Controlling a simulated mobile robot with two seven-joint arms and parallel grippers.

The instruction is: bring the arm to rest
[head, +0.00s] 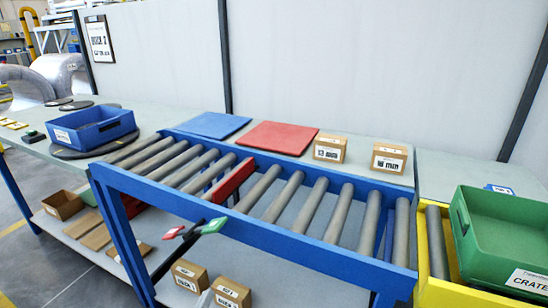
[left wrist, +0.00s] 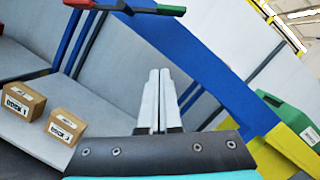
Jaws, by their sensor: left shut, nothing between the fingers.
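My left gripper (head: 206,294) shows only as a small pale piece at the bottom edge of the head view, in front of the lower shelf boxes. In the left wrist view its two pale fingers (left wrist: 158,100) are together and upright, with nothing between them. The gripper is low in front of the blue conveyor frame (head: 270,232), below the lever with red and green grips (head: 196,229). That lever also shows at the top of the left wrist view (left wrist: 128,7), apart from the fingers. My right gripper is in neither view.
Labelled cartons (head: 231,293) stand on the lower shelf (head: 285,285), close to my gripper. A blue tray (head: 95,127) is at the left, and a green crate (head: 500,235) on a yellow frame is at the right. Blue and red mats and two cartons lie behind the rollers.

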